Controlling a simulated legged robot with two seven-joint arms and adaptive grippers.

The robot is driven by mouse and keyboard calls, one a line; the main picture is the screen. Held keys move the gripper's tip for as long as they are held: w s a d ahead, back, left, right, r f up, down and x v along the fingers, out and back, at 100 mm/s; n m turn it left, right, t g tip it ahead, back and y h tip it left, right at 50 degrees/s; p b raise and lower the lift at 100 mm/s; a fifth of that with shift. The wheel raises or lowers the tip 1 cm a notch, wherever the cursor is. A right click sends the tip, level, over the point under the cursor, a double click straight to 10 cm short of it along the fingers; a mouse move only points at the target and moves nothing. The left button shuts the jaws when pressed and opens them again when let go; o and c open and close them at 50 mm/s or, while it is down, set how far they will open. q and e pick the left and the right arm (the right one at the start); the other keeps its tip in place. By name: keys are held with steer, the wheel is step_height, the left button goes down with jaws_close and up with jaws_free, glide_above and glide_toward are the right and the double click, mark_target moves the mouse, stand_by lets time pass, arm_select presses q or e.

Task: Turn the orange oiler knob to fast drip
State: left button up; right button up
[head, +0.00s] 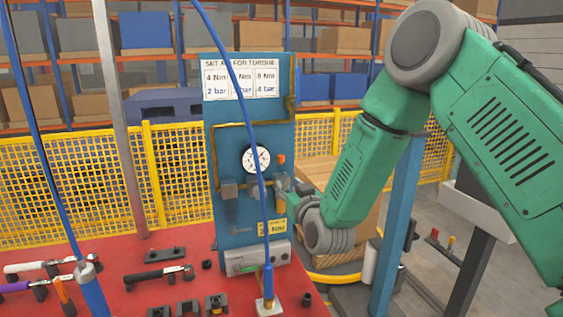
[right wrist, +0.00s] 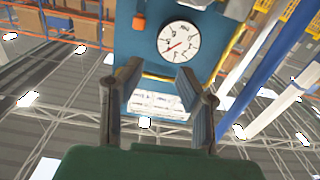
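The orange oiler knob (head: 281,159) sits on the blue panel (head: 227,140), just right of the pressure gauge (head: 256,159). In the right wrist view, which is turned over, the orange knob (right wrist: 139,23) shows near the top, left of the gauge (right wrist: 180,42). My right gripper (head: 284,188) is in front of the panel, just below the knob and apart from it in the picture. In the right wrist view its two fingers (right wrist: 160,70) are spread with nothing between them. Contact cannot be judged. My left gripper is not in view.
A blue hose (head: 250,120) hangs in front of the panel. The red bench (head: 180,257) holds several tools and small black fixtures. A torque sign (head: 240,80) tops the panel. A blue post (head: 397,220) stands to the right, before cardboard boxes (head: 365,221) and a yellow fence (head: 180,170).

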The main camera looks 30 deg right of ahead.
steer(key=s+a, duration=0.1)
steer(key=s, duration=0.8)
steer(key=shift+s+a, duration=0.2)
steer(key=shift+a, duration=0.2)
